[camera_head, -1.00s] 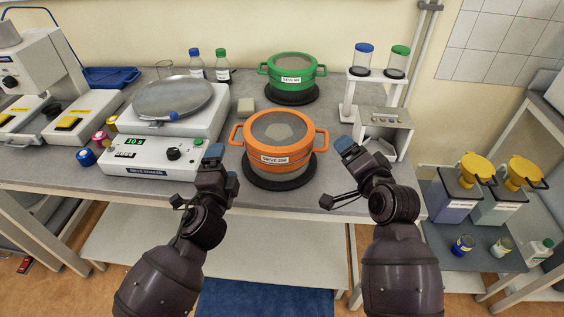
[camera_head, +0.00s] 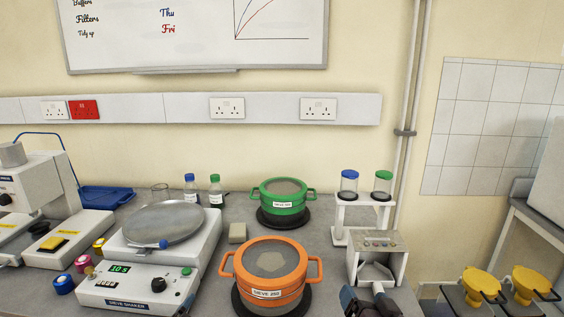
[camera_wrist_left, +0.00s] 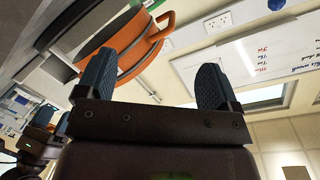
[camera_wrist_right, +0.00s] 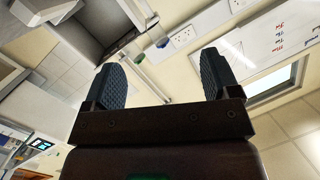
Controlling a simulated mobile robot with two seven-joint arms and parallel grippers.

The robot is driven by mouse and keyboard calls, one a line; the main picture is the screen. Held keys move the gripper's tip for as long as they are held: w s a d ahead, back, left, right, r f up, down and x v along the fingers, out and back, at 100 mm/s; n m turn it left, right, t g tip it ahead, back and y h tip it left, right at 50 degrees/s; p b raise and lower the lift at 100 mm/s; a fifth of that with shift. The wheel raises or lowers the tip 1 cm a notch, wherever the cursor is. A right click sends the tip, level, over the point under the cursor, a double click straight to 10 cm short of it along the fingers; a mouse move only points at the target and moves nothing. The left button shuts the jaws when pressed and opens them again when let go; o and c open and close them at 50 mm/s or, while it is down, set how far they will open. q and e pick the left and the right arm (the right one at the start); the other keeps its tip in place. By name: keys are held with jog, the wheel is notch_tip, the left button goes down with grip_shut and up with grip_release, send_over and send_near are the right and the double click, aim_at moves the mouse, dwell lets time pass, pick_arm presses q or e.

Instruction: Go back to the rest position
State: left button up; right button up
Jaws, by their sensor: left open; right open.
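My right gripper (camera_head: 370,302) shows at the bottom edge of the head view, in front of the grey stand and right of the orange sieve. In the right wrist view its two blue fingers (camera_wrist_right: 165,85) are apart with nothing between them. My left gripper is outside the head view. In the left wrist view its blue fingers (camera_wrist_left: 155,85) are spread and empty, with the orange sieve (camera_wrist_left: 130,50) showing beyond the left finger. In the head view the orange sieve (camera_head: 268,262), labelled SIEVE 250, sits on a black ring on the bench.
The green sieve (camera_head: 283,195) stands behind on another black ring. The sieve shaker (camera_head: 137,288) and its round pan (camera_head: 165,222) are at left. A rack (camera_head: 362,215) with blue-capped and green-capped jars stands at right. Yellow funnels (camera_head: 482,282) are at lower right.

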pick_arm(q)
jog(key=s+a+f+n+g+y, duration=0.1)
jog(key=s+a+f+n, duration=0.3)
jog(key=s+f, duration=0.4)
jog(key=s+a+f+n+g+y, duration=0.1)
jog(key=s+a+f+n+g, duration=0.2)
jog(key=s+a+f, duration=0.4)
jog(key=s+f+n, duration=0.1)
jog(key=s, duration=0.5)
jog(key=shift+s+f+n+g+y, duration=0.15)
jog(key=shift+n+g+y, duration=0.15)
jog(key=shift+n+g, duration=0.1)
pick_arm(e)
jog(key=s+d+f+n+g+h, duration=0.1)
jog(key=s+d+f, duration=0.4)
jog(key=s+f, duration=0.5)
jog(key=s+d+f+n+g+h, duration=0.1)
jog(key=s+d+f, duration=0.4)
jog(key=s+f, duration=0.5)
jog(key=s+n+g, duration=0.1)
jog(key=s+g, duration=0.1)
jog(key=shift+s+n+g+h, duration=0.25)
jog(key=shift+n+g+h, duration=0.05)
jog(key=shift+n, duration=0.1)
jog(key=shift+d, duration=0.1)
